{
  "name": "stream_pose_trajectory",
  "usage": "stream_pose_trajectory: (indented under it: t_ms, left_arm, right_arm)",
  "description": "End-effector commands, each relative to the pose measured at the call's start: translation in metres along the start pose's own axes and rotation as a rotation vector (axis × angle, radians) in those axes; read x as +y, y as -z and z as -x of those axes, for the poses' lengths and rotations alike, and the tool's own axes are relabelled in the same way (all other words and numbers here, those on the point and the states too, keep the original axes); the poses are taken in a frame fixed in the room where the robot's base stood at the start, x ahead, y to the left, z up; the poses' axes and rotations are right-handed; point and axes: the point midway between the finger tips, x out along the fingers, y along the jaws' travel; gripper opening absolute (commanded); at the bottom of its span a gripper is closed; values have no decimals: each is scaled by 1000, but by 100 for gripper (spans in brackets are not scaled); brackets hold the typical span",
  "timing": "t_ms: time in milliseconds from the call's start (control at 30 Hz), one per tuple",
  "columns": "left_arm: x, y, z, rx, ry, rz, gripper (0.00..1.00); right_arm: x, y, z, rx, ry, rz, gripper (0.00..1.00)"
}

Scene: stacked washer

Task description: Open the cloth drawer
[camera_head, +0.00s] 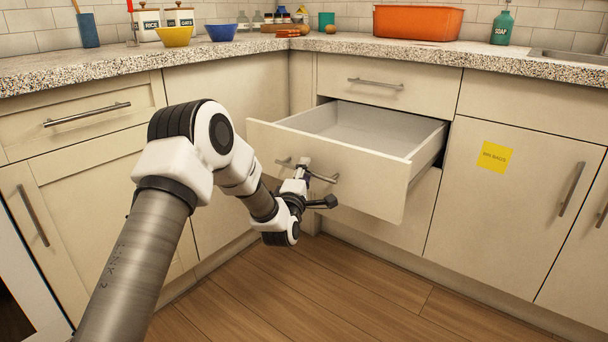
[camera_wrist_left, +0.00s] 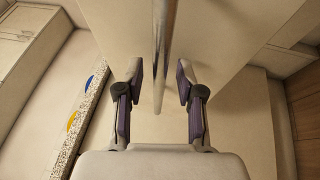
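A cream drawer (camera_head: 320,165) stands pulled well out below a shut top drawer, in the cabinet right of the corner. The visible part of its pale inside (camera_head: 365,128) looks empty. No label shows on its front, so I cannot tell from print that it is the cloth drawer. My left gripper (camera_head: 303,174) is at the drawer's bar handle (camera_head: 326,179). In the left wrist view, the handle bar (camera_wrist_left: 161,50) runs between the two spread fingers (camera_wrist_left: 161,82), with visible gaps on both sides. My right gripper is out of view.
A shut drawer (camera_head: 380,85) with its own handle sits above. A cabinet door (camera_head: 530,205) with a yellow note (camera_head: 495,157) is at right. Cabinets also line the left. The countertop holds bowls, jars and an orange bin (camera_head: 418,22). The wooden floor (camera_head: 330,285) in front is clear.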

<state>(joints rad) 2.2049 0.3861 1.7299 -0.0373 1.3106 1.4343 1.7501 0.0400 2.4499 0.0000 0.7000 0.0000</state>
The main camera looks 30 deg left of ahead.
Motion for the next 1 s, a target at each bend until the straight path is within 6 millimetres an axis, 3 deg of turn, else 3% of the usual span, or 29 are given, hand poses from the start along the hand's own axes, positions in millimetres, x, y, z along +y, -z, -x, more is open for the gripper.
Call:
stream_pose_trajectory:
  t_ms: [167, 400, 600, 1000]
  left_arm:
    - [-1, 0, 18, 0, 4, 1, 37]
    - [-1, 0, 79, -1, 6, 2, 37]
    - [-1, 0, 114, 0, 2, 0, 37]
    - [0, 0, 120, 0, 0, 0, 37]
  right_arm:
    - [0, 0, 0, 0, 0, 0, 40]
    - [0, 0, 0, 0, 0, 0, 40]
    - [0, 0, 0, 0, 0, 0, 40]
    - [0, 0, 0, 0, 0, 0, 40]
